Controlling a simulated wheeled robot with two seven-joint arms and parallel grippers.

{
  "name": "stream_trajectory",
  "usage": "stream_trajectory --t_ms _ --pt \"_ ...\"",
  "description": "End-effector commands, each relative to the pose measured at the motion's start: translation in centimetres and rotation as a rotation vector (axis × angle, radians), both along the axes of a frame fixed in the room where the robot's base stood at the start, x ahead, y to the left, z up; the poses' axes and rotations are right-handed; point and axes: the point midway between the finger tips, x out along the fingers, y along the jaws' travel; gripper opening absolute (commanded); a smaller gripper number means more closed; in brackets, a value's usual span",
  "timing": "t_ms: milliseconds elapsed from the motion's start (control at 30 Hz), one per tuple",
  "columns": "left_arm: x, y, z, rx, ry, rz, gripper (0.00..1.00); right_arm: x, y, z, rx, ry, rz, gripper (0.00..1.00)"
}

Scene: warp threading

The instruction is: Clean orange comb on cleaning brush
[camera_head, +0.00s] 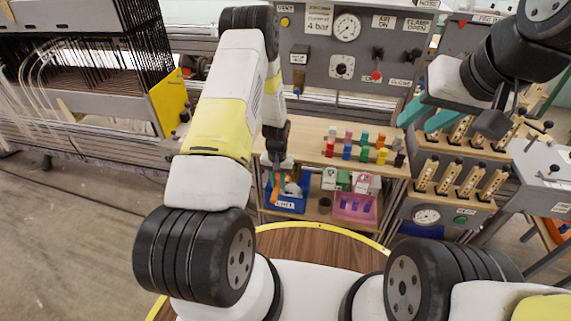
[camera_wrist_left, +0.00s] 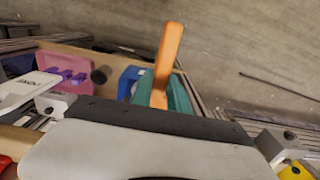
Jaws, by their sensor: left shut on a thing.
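The orange comb (camera_wrist_left: 168,52) stands up between the teal fingers of my left gripper (camera_wrist_left: 176,95) in the left wrist view, and the gripper is shut on it. In the head view the comb (camera_head: 275,190) shows as a small orange strip below my left gripper, over the blue bin (camera_head: 286,205). I cannot tell whether it touches the bin. A dark round piece (camera_head: 325,205), possibly the cleaning brush, stands between the blue bin and a pink bin; it also shows in the left wrist view (camera_wrist_left: 100,74). My right gripper (camera_head: 426,114) is open, its teal fingers apart and empty.
The pink bin (camera_head: 355,208) holds purple pieces. A wooden shelf (camera_head: 310,137) with several coloured pegs lies above the bins. Racks of wooden-handled tools (camera_head: 455,180) stand at the right, below my right gripper. A grey gauge panel (camera_head: 350,50) is behind.

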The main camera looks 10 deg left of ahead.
Motion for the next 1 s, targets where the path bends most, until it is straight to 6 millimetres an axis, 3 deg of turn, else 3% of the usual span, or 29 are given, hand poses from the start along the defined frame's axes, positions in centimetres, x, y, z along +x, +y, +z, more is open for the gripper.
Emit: stream_trajectory --t_ms 167,367,700,1000 --pt "0.1 0.0 2.0 0.0 -0.004 0.0 0.0 0.0 0.0 0.0 0.0 0.0 0.0 0.36" --pt "-0.1 0.0 2.8 0.0 -0.001 0.0 0.0 0.0 0.0 0.0 0.0 0.0 0.0 0.36" --pt "0.1 0.0 5.7 0.0 -0.001 0.0 0.0 0.0 0.0 0.0 0.0 0.0 0.0 0.36" --pt "0.0 0.0 5.8 0.0 0.0 -0.001 0.0 0.0 0.0 0.0 0.0 0.0 0.0 0.36"
